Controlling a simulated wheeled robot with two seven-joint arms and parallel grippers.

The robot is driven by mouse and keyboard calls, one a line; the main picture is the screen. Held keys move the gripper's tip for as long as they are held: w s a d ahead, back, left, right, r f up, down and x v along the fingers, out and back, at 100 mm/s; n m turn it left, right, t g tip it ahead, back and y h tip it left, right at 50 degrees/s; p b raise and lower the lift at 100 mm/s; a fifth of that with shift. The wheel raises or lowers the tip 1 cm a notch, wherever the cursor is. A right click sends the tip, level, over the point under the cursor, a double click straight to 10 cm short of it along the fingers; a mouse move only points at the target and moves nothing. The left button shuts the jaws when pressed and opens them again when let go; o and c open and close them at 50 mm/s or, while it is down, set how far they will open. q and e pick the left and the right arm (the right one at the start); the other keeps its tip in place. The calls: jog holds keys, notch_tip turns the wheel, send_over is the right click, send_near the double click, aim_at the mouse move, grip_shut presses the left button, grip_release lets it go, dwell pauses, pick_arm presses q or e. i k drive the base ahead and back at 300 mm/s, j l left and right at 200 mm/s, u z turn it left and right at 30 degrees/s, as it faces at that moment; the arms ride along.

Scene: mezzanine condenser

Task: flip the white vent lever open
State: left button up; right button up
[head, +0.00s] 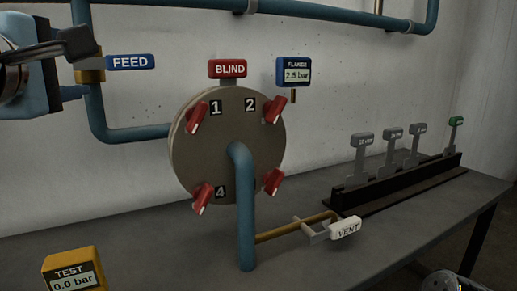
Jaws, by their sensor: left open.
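The white vent lever (345,229), marked VENT, is at the end of a thin brass pipe (290,229) low over the bench. A pale metal bracket (312,231) is just left of it. The brass pipe meets the blue pipe (243,205) that comes down from the round blind flange (235,130). My left gripper (72,43) is at the upper left, near the FEED sign, open and far from the vent lever. Its jaws are partly cut off and hard to make out.
Red levers (273,181) ring the flange. A panel above reads 2.5 bar (295,73); the yellow TEST gauge (76,275) reads 0.0 bar. A dark rack (400,185) with grey tags and one green tag stands at the right. The bench (420,225) right of the vent lever is clear.

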aim_at(334, 231)
jog(key=k+l, duration=0.1)
jog(key=k, duration=0.35)
jog(key=k+l, duration=0.1)
jog(key=k, duration=0.4)
jog(key=k+l, duration=0.15)
jog(key=k, duration=0.3)
